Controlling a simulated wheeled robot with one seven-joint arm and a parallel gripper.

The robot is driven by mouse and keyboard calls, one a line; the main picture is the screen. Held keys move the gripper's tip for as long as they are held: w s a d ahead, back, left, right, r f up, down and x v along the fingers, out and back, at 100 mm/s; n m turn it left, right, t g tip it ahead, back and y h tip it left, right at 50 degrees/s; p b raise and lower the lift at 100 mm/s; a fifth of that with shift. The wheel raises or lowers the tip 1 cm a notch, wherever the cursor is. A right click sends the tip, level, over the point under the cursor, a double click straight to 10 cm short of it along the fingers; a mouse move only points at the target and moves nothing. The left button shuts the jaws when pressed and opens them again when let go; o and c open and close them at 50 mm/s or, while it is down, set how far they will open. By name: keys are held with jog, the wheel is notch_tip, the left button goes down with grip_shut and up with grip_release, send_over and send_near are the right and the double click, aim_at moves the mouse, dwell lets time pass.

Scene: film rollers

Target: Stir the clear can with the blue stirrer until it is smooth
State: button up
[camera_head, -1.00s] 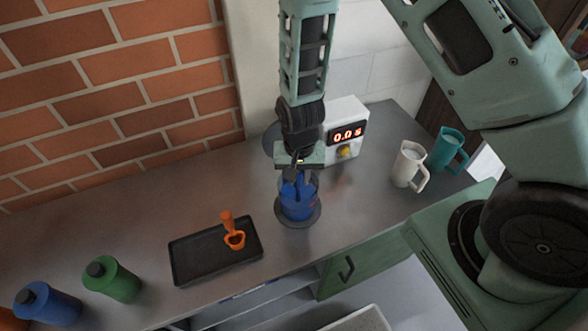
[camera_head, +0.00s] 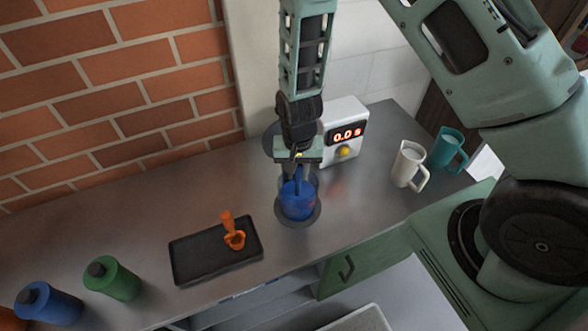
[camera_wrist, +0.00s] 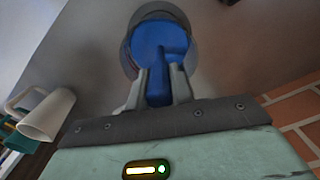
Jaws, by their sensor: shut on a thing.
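The clear can (camera_head: 312,204) stands on a dark round base on the counter, with blue contents inside. It also shows in the wrist view (camera_wrist: 186,68), with a blue surface inside its rim. My gripper (camera_head: 298,170) is right above the can, pointing down. It is shut on the blue stirrer (camera_wrist: 158,85), which reaches down into the blue contents. The stirrer's lower end is hidden in the blue, and I cannot tell its depth. In the head view the fingers partly cover the stirrer's top.
A display box (camera_head: 345,130) reading 0.0 s stands just behind the can. A black tray (camera_head: 190,262) with an orange scoop (camera_head: 234,238) lies to the left. Green (camera_head: 118,282) and blue (camera_head: 50,304) bottles stand far left. White (camera_head: 406,165) and teal (camera_head: 446,150) mugs stand right.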

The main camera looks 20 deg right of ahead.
jog(key=shift+r, duration=0.2)
jog(key=shift+r+p, duration=2.95)
jog(key=shift+r, duration=0.75)
notch_tip(320, 180, up, 7)
jog(key=p, duration=0.5)
jog(key=shift+r+p, duration=0.15)
jog(key=shift+p, duration=0.25)
